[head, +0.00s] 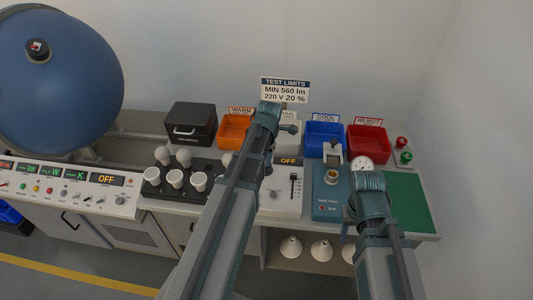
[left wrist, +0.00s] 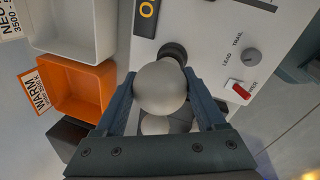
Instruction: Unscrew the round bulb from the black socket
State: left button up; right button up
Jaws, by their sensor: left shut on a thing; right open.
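The round bulb (left wrist: 160,89) is a pale frosted globe in the left wrist view. My left gripper (left wrist: 159,78) is shut on it, with one finger on each side. The black socket (left wrist: 173,53) shows just beyond the bulb, on a white panel. The bulb hides part of the socket, and I cannot tell how far its base sits in it. In the head view my left arm crosses the bench and hides this bulb and socket. My right gripper (head: 368,183) is open near the right end of the bench, beside a white round fitting (head: 362,163).
Orange (head: 234,130), blue (head: 324,139) and red (head: 367,143) bins line the back. A black rack (head: 160,191) with several bulbs stands left of my left arm. A teal base test unit (head: 330,204) stands left of my right gripper. A green mat (head: 408,196) lies bare at right.

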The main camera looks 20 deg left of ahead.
pick_arm(q)
jog(key=n, duration=0.5)
jog(key=shift+w+g+y, duration=0.1)
jog(key=shift+g+y, duration=0.2)
jog(key=shift+g, duration=0.1)
jog(key=n, duration=0.3)
jog(key=shift+a+g, duration=0.1)
jog(key=shift+g, duration=0.2)
jog(key=o, duration=1.2)
jog(key=shift+o, duration=0.2)
